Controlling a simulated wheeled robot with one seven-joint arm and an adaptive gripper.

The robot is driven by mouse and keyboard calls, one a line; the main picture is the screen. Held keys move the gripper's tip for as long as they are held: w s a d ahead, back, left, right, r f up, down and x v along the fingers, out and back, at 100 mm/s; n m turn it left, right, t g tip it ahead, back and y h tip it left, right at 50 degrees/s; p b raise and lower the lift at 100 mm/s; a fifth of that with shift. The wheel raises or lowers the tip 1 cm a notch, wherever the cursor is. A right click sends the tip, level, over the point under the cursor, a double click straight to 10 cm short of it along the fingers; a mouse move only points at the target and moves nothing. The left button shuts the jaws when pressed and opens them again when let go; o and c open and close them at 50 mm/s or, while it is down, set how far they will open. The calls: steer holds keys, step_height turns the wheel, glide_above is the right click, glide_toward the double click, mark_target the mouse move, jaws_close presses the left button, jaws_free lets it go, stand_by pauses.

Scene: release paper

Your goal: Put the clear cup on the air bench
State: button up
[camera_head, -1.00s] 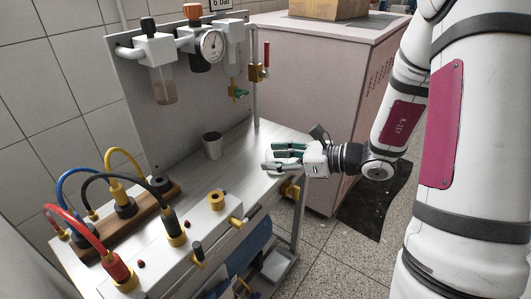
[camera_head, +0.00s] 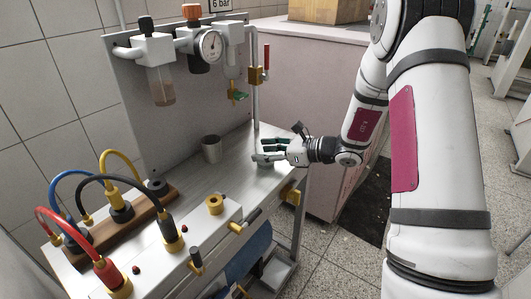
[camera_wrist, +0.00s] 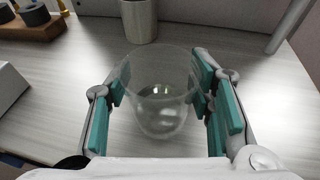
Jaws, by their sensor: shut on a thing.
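The clear cup (camera_wrist: 158,95) is see-through and stands upright between the green-padded fingers of my gripper (camera_wrist: 165,115) in the wrist view. My gripper is shut on it, with a pad on either side. In the head view my gripper (camera_head: 268,152) is over the right part of the air bench (camera_head: 195,185), low at its top. The cup can hardly be made out there. I cannot tell whether the cup's base touches the bench top.
A grey cup (camera_head: 211,149) stands on the bench beyond my gripper. A wooden block (camera_head: 150,208) with hose fittings and a white box (camera_head: 200,225) take up the left and front. A panel with a gauge (camera_head: 210,45) rises behind. A pink cabinet (camera_head: 305,80) stands to the right.

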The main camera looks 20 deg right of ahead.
steer(key=o, duration=1)
